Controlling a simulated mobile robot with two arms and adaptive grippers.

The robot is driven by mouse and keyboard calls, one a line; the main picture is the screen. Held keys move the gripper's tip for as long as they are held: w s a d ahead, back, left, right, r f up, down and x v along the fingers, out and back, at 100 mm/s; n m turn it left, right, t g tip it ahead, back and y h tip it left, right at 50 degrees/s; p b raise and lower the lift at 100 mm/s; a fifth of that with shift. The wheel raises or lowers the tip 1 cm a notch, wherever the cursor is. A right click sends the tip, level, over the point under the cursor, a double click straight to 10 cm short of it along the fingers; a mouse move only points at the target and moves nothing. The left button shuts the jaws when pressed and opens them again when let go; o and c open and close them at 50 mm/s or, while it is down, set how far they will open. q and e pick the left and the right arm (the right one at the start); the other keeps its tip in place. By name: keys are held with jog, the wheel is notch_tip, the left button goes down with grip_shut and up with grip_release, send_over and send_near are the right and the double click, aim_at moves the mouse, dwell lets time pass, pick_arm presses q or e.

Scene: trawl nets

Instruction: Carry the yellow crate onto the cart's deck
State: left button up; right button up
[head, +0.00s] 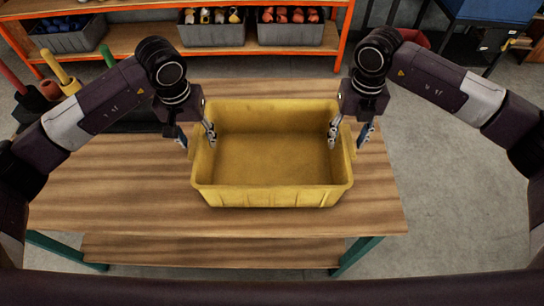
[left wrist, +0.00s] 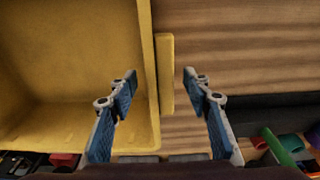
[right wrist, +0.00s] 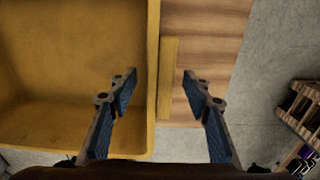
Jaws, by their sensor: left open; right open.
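The empty yellow crate (head: 270,195) stands upright on the wooden table. My left gripper (head: 197,136) is open at the crate's left wall, one finger inside and one outside. In the left wrist view the crate's wall and handle ledge (left wrist: 166,75) lie between the open fingers (left wrist: 160,82). My right gripper (head: 348,134) is open at the crate's right wall in the same way. In the right wrist view the wall and ledge (right wrist: 168,80) lie between the open fingers (right wrist: 158,82). Neither gripper is visibly closed on the wall. I cannot make out the cart in any view.
The wooden table (head: 110,205) has bare room to the crate's left and front. A dark holder with coloured tubes (head: 68,85) stands at its back left. An orange shelf (head: 130,40) with grey bins (head: 210,32) is behind. Grey floor (head: 440,190) lies to the right.

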pick_arm(q)
jog(key=shift+f, duration=0.3)
pick_arm(e)
jog(key=shift+f, duration=0.3)
pick_arm(q)
jog(key=shift+c, duration=0.5)
pick_arm(e)
jog(key=shift+c, duration=0.5)
pick_arm(q)
grip_shut()
pick_arm(e)
grip_shut()
pick_arm(q)
jog(key=shift+w+r, duration=0.1)
pick_arm(e)
jog(key=shift+r, duration=0.1)
